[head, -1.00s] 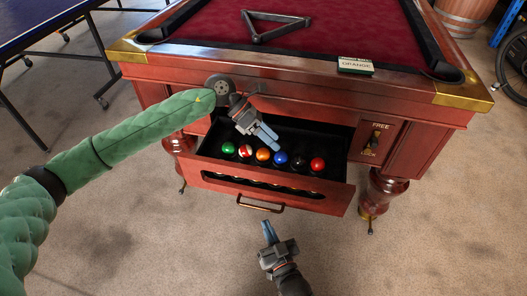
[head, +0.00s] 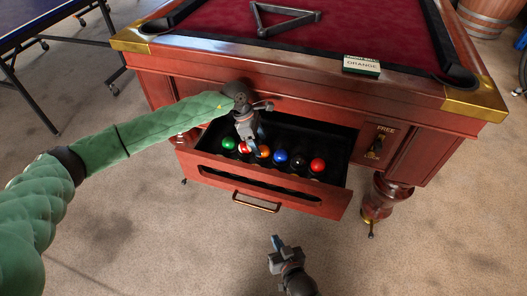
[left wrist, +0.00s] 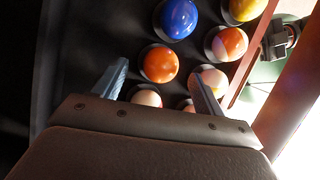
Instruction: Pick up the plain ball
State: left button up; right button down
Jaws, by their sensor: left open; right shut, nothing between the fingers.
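A plain orange ball (head: 263,151) sits in a row of balls in the open drawer (head: 215,171) of the pool table. The ball also shows in the left wrist view (left wrist: 159,64), ahead of the fingertips and roughly between them. A striped orange ball (left wrist: 229,43) lies beside it to the right there. My left gripper (head: 254,143) is open and empty over the drawer, near the orange ball and the red-and-white ball (head: 244,148). I cannot tell its exact height above them. My right gripper (head: 277,243) is shut and empty, in front of the drawer.
A blue ball (head: 281,156), black ball (head: 298,162), red ball (head: 317,165) and green ball (head: 229,143) share the row. A yellow ball (left wrist: 245,5) is in the second row. A card reading ORANGE (head: 361,66) and a triangle rack (head: 286,22) are on top.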

aim_at(262, 146)
pick_arm(q)
jog(key=x, duration=0.3)
jog(key=shift+d+f, duration=0.15)
jog(key=c, duration=1.1)
